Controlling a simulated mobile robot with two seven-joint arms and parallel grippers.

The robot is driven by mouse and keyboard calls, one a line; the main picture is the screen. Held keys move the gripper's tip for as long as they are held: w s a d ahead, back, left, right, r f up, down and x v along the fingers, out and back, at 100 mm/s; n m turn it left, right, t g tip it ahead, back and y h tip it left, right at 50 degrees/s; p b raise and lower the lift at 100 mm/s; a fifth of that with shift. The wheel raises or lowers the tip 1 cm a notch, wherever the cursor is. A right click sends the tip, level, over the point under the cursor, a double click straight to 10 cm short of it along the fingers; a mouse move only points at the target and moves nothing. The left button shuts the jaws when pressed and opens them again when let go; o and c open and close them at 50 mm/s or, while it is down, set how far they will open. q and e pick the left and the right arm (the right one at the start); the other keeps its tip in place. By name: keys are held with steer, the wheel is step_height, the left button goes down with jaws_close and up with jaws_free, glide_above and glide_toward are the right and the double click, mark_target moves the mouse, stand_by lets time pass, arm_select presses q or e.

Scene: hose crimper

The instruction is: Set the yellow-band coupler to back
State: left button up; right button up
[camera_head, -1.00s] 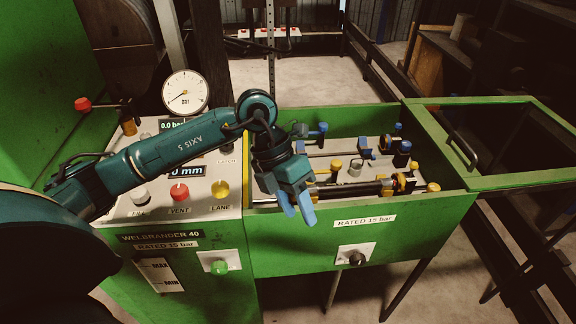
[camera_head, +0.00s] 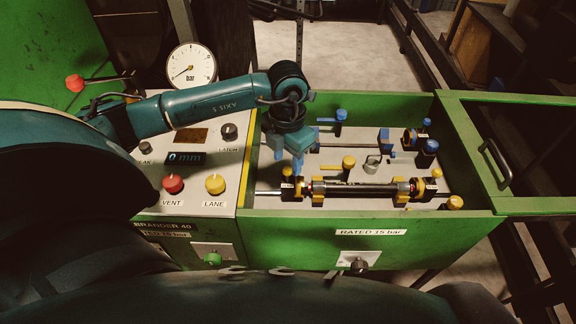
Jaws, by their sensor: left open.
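The yellow-marked lane of the green bench holds a dark hose (camera_head: 360,189) lying left to right. At its right end sits a dark fitting with a yellow band (camera_head: 417,187), which looks like the yellow-band coupler; its exact setting is too small to tell. A similar yellow-and-black fitting (camera_head: 291,187) is at the left end. My left gripper (camera_head: 288,162) is open, its blue fingers pointing down above the bench's left part, over or just behind the left fitting. Contact cannot be told. My right gripper is not in view.
Yellow-topped posts (camera_head: 348,162) and blue-topped posts (camera_head: 341,115) stand around the bed. A blue-lane fitting (camera_head: 410,137) is at the back right. The control panel with its yellow LANE knob (camera_head: 215,184) is left. The bench's green front wall (camera_head: 300,230) borders the bed.

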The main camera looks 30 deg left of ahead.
mark_target(288, 168)
arm_select(q)
steer(key=shift+f, duration=2.15)
steer(key=shift+c, duration=0.2)
jaws_close()
